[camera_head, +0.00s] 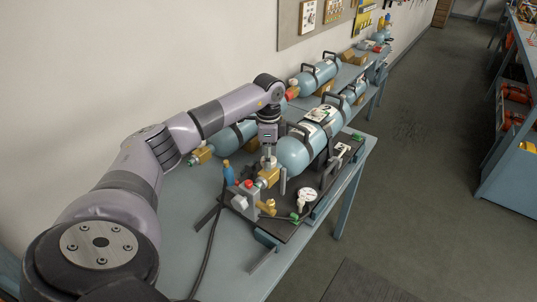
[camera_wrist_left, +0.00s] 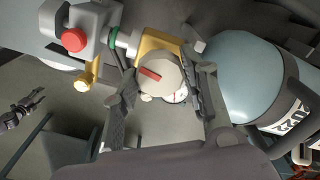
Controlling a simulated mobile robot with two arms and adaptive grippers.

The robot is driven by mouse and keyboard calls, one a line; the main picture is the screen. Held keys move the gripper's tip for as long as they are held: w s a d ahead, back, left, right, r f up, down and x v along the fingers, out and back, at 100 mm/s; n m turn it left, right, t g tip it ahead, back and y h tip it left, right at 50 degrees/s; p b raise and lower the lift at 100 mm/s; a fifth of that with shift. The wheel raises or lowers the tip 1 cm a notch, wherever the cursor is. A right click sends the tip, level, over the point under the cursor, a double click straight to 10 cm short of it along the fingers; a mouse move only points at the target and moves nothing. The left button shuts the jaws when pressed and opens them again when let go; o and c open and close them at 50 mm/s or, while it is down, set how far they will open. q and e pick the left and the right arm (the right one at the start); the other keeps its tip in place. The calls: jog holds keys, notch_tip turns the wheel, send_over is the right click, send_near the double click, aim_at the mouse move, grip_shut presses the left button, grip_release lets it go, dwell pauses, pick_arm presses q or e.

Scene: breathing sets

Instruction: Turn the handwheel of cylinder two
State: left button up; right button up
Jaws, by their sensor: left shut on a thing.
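My left gripper (camera_head: 267,161) reaches down over the brass valve (camera_head: 268,177) at the near end of a blue cylinder (camera_head: 296,152). In the left wrist view its two dark fingers (camera_wrist_left: 162,100) stand on either side of a round pale handwheel (camera_wrist_left: 160,73) with a red mark, shut on its rim. The handwheel sits on the brass valve body (camera_wrist_left: 158,45).
A grey block with a red knob (camera_head: 248,184) stands beside the valve, with a brass fitting (camera_head: 267,207) and a white gauge (camera_head: 307,195) near it. A black hose (camera_head: 208,245) runs along the bench. Further cylinders (camera_head: 314,77) lie behind. The floor at the right is open.

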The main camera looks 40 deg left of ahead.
pick_arm(q)
jog(key=shift+r+n, duration=0.1)
jog(key=shift+n, duration=1.1)
jog(key=o, duration=1.2)
jog(key=shift+c, duration=0.2)
notch_tip(320, 180, up, 12)
